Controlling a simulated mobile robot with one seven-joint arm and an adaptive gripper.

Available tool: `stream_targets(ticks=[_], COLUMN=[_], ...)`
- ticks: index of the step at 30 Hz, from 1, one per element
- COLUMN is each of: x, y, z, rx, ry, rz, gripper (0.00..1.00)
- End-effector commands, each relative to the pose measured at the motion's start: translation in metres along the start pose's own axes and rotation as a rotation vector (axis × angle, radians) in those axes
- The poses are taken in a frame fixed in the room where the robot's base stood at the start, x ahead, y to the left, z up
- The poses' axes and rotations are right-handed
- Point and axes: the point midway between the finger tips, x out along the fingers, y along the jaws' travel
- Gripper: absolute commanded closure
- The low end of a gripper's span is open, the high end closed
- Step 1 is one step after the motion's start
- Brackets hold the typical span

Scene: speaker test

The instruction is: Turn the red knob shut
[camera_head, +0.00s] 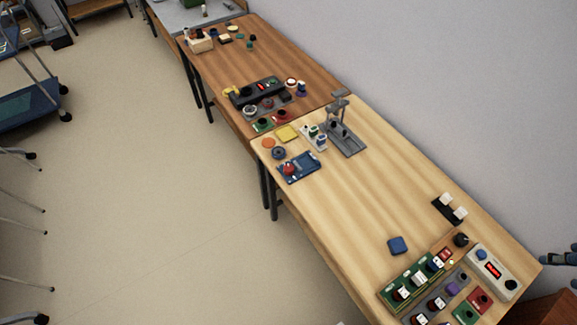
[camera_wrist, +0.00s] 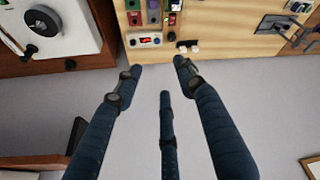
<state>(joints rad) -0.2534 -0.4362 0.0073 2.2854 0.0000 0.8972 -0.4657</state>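A round red knob-like part (camera_head: 289,169) sits on a blue board (camera_head: 304,165) at the left end of the light wooden table. Another small reddish round part (camera_head: 267,103) is in a cluster on the darker table behind. I cannot tell which is the task's red knob, or how it is turned. My gripper (camera_wrist: 158,78) has its three dark blue fingers spread open and empty in the wrist view. Part of it also shows at the right edge of the head view (camera_head: 558,259), beyond the light table's right end and far from both red parts.
The light table (camera_head: 350,200) has a bare middle. Its near right end holds a white box with a red display (camera_head: 491,271), a green board (camera_head: 390,292) and several coloured blocks. A grey stand (camera_head: 343,137) is near the back. A wall runs behind the tables.

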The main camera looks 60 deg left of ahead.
Motion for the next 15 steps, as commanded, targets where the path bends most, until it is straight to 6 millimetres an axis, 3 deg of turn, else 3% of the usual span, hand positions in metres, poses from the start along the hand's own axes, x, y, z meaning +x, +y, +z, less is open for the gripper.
stream_targets(ticks=[8,15], x=[0.029,0.059], y=[-0.031,-0.073], z=[-0.078,-0.14], rx=[-0.351,-0.655], ry=[-0.022,-0.029], rz=[-0.07,-0.127], gripper=[0.6,0.6])
